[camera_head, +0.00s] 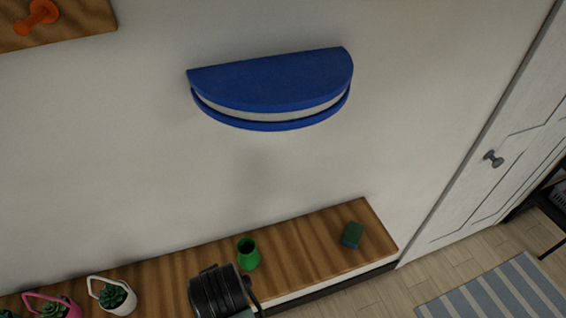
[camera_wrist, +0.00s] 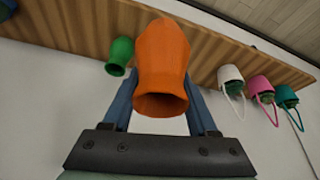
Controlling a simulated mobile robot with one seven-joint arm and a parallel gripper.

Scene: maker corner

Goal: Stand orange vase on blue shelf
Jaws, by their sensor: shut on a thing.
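The orange vase (camera_wrist: 162,65) is in the wrist view, between the two blue fingers of my gripper (camera_wrist: 162,115). My gripper is shut on it, and the vase's open mouth faces the wrist camera. The vase does not show in the head view. The blue shelf (camera_head: 275,80) is a half-round shelf on the wall in the head view, with a bare top and a pale band under it. The dark part of my arm (camera_head: 218,290) is low in the head view, over the wooden bench and well below the shelf.
A green vase (camera_head: 248,254) and a green and blue sponge (camera_head: 352,235) stand on the wooden bench (camera_head: 300,255). Potted plants in white (camera_head: 112,297) and pink (camera_head: 47,308) holders are at its left. A wooden board (camera_head: 75,20) with an orange peg is upper left. A door is right.

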